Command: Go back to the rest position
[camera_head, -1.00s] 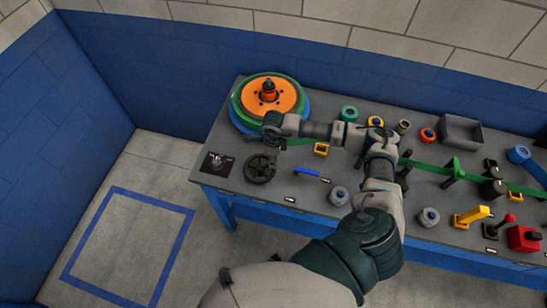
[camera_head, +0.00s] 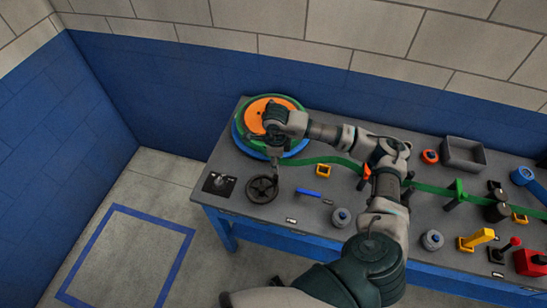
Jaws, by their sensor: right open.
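My right arm rises from the bottom of the head view and bends left over the table (camera_head: 262,228). Its gripper (camera_head: 276,150) is open, with the fingers small and dark at the front edge of the round stack of discs. The orange disc (camera_head: 257,106) lies on a green disc (camera_head: 296,103), with a blue disc (camera_head: 243,143) beneath. My wrist covers the right part of the orange disc and hides its centre. I cannot tell whether the fingers touch the discs. My left gripper is not in view.
A black handwheel (camera_head: 262,189) stands just in front of the gripper. A green strap (camera_head: 330,161) runs right from the discs. Blue wall behind.

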